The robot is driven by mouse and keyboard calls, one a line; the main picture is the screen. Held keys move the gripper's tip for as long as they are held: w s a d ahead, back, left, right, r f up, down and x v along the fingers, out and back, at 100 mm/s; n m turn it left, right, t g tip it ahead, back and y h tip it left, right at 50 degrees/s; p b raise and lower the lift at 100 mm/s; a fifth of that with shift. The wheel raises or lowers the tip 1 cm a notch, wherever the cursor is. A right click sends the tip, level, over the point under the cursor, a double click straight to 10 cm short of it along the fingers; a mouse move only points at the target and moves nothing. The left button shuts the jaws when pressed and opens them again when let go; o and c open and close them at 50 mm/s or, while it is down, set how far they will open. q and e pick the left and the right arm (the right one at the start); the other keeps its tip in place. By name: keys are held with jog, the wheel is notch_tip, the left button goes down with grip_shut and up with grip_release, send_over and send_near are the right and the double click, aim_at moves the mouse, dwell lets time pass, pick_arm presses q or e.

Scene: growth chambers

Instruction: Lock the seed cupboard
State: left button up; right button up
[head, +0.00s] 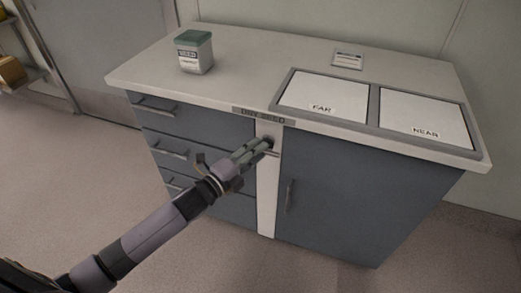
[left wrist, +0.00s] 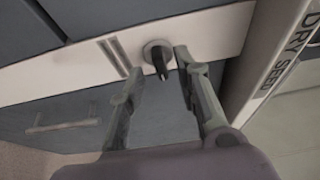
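The seed cupboard is a grey-blue unit with a closed door (head: 350,190) on its right half and a "DRY SEED" label (head: 264,116) under the top's edge. A pale upright strip (head: 267,190) divides the door from the drawers. In the left wrist view a round dark lock with a key or knob (left wrist: 158,54) sticks out of this strip. My left gripper (head: 267,146) is at the upper part of the strip, in front of the lock. In the wrist view its fingers (left wrist: 160,62) are apart, one on each side of the key, with gaps visible. My right gripper is out of view.
Several closed drawers (head: 200,122) with bar handles are left of the strip. On the worktop (head: 255,65) stand a green-lidded seed box (head: 194,52), a small card (head: 348,60) and a frame with FAR (head: 325,92) and NEAR (head: 424,112) panels. The floor in front is clear.

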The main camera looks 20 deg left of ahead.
pick_arm(q)
jog(key=shift+x, duration=0.9)
jog(key=shift+c, duration=0.5)
grip_shut()
